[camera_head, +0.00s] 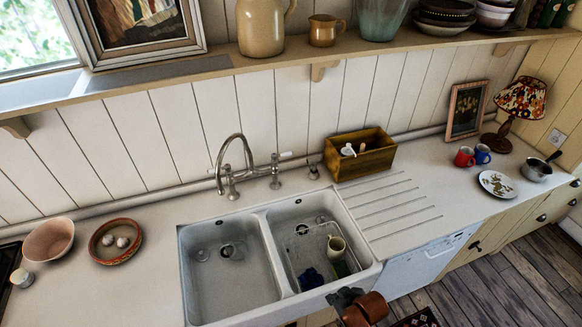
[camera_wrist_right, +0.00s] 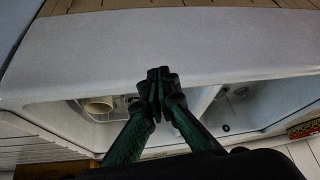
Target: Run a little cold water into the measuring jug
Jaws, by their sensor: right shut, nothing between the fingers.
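A cream jug-like vessel (camera_head: 336,246) stands in a wire rack in the right sink basin; I cannot tell whether it is the measuring jug. Its open round mouth also shows in the right wrist view (camera_wrist_right: 98,106). The swan-necked metal tap (camera_head: 247,150) stands behind the sink, its spout curving toward the left basin. No running water shows. My right gripper (camera_head: 344,297) is at the sink's front edge, in front of the right basin and apart from the vessel. Its fingertips (camera_wrist_right: 158,78) are shut together and empty. My left gripper is out of view.
The left basin (camera_head: 215,290) is empty. The right basin holds the rack (camera_head: 313,240) and a dark blue item (camera_head: 311,278). A wooden box (camera_head: 375,157) stands behind the ribbed drainer. Bowls (camera_head: 115,241) stand left of the sink; mugs (camera_head: 465,157) and a plate (camera_head: 497,184) stand right.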

